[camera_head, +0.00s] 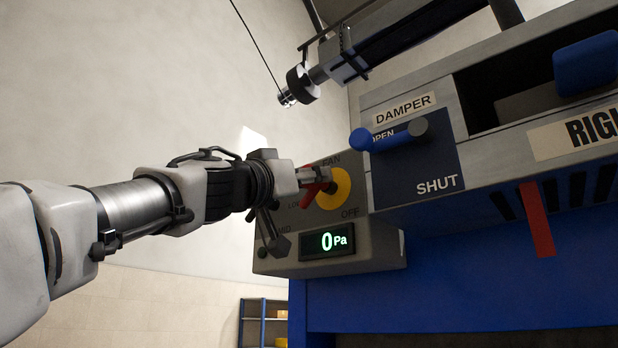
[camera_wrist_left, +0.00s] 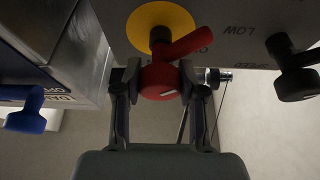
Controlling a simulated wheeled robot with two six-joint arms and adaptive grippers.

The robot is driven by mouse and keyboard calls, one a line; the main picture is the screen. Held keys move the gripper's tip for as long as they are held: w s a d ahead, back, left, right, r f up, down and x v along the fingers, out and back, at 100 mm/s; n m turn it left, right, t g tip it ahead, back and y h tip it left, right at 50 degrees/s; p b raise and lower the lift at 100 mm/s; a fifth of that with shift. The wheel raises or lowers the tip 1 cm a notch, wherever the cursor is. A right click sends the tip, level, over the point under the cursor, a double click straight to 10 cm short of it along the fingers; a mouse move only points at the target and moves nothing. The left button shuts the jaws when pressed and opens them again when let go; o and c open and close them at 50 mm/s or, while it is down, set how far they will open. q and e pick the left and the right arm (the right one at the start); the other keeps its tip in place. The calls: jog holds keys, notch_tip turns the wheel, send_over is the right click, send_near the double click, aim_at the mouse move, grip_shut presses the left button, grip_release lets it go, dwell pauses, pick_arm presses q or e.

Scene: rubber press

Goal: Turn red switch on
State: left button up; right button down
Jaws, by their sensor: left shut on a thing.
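The red switch (camera_head: 311,193) sits on a round yellow plate (camera_head: 335,188) on a grey control box (camera_head: 345,225). My left gripper (camera_head: 318,176) has come in from the left and is shut on the red switch. In the left wrist view, the red switch (camera_wrist_left: 160,80) is between the two fingers of my left gripper (camera_wrist_left: 160,88), with its handle slanting up to the right over the yellow plate (camera_wrist_left: 158,22). The arm hides part of the box labels; FAN and OFF can be read. My right gripper is not in view.
A display (camera_head: 327,242) below the switch reads 0 Pa. A black knob (camera_wrist_left: 292,68) is beside the switch. A blue damper handle (camera_head: 388,136) is close on the right, by OPEN. A red lever (camera_head: 537,220) hangs farther right. A shelf (camera_head: 262,322) stands behind.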

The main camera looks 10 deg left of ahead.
pick_arm(q)
jog(key=shift+a+r+m+h+p, duration=0.1)
jog(key=shift+r+m+h+p, duration=0.25)
jog(key=shift+m, duration=0.35)
jog(key=m+g+h+p, duration=0.1)
jog(key=m, duration=0.1)
jog(key=m+g+h+p, duration=0.1)
jog(key=m, duration=0.2)
jog(key=shift+h, duration=0.25)
jog(key=m+g+p, duration=0.1)
jog(key=m+p, duration=0.1)
jog(key=m, duration=0.1)
jog(key=shift+g+h, duration=0.3)
jog(key=shift+f+m+g+p, duration=0.15)
jog(key=shift+m+g+p, duration=0.2)
jog(key=shift+m, duration=0.75)
jog(key=o, duration=1.2)
jog(key=shift+c, duration=0.2)
jog(key=shift+f, duration=0.1)
